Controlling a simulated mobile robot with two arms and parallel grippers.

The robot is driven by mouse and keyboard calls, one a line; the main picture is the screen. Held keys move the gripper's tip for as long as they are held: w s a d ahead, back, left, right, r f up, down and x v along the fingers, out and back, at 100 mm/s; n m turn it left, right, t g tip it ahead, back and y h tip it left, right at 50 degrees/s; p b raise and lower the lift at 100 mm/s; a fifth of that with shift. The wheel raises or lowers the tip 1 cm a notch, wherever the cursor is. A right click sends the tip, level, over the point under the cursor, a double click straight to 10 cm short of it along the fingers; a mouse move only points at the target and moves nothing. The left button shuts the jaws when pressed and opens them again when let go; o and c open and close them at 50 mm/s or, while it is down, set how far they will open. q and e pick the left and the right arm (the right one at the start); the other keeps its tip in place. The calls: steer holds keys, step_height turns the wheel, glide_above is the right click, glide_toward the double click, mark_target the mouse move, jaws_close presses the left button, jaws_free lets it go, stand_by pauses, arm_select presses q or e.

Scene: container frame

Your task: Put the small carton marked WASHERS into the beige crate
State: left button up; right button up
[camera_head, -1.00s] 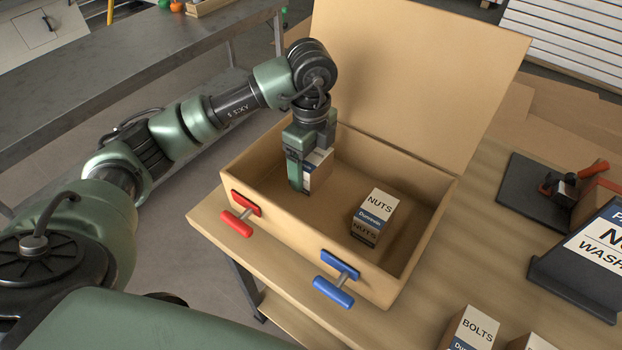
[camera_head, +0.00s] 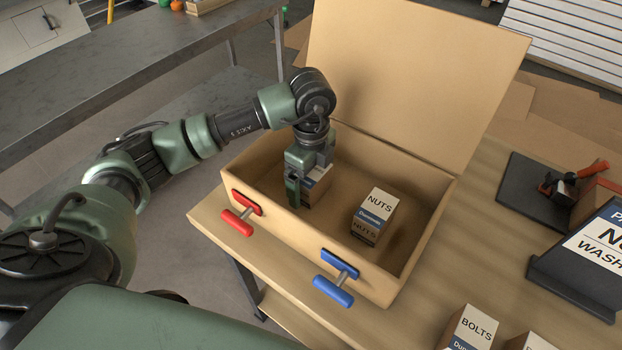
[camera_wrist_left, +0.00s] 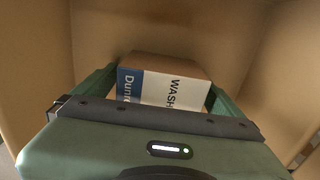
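The small carton marked WASHERS (camera_wrist_left: 160,88), white with a blue band and brown sides, is between the fingers of my left gripper (camera_head: 308,192). In the wrist view the two green fingers press against its opposite sides. In the head view the carton (camera_head: 319,186) is partly hidden by the gripper. The gripper and carton are inside the beige crate (camera_head: 288,236), in its left part, below the rim. I cannot tell whether the carton touches the crate floor. The crate's lid (camera_head: 415,80) stands open at the back. My right gripper is not in view.
A NUTS carton (camera_head: 374,215) stands in the crate, right of my gripper. Red (camera_head: 240,213) and blue (camera_head: 336,279) handles stick out of the front wall. A BOLTS carton (camera_head: 472,328) and a dark sign (camera_head: 580,262) are on the table to the right.

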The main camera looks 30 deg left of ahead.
arm_select(q)
steer(key=shift+r, duration=0.55)
step_height(320, 180, up, 11)
steer(key=shift+f+b, duration=0.15)
steer(key=shift+b, duration=0.35)
steer(key=shift+r, duration=0.3)
steer(key=shift+r, duration=0.1)
